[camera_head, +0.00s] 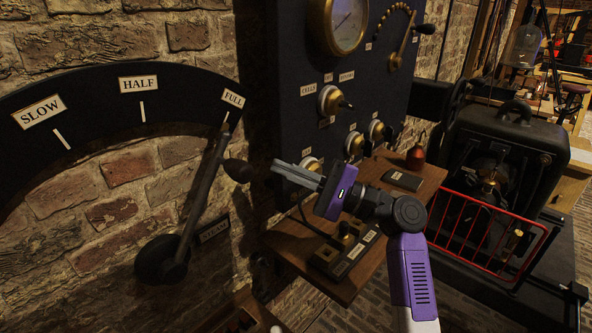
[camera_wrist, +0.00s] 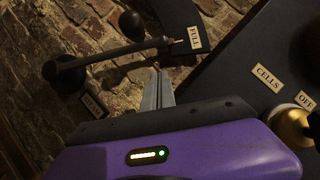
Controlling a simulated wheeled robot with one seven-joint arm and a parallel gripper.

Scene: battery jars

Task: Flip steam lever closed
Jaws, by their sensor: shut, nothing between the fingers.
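The steam lever (camera_head: 203,190) is a dark metal arm on a round pivot (camera_head: 163,259) against the brick wall, beside a STEAM label (camera_head: 214,229). Its tip points at the FULL mark on the black arc scale (camera_head: 190,87). A dark ball knob (camera_head: 238,170) sticks out from the lever. My gripper (camera_head: 275,168) is shut and empty, just right of the knob. In the wrist view my gripper (camera_wrist: 158,78) points at the wall below the lever arm (camera_wrist: 112,51), with the knob (camera_wrist: 132,25) beyond the arm. I see a gap between the fingertips and the lever.
A dark panel (camera_head: 300,60) with a gauge, brass knobs and labels stands right of the lever. A wooden shelf (camera_head: 415,170) below it holds a small box and a red-brown object (camera_head: 416,157). A black machine with a red guard (camera_head: 490,235) stands at the right.

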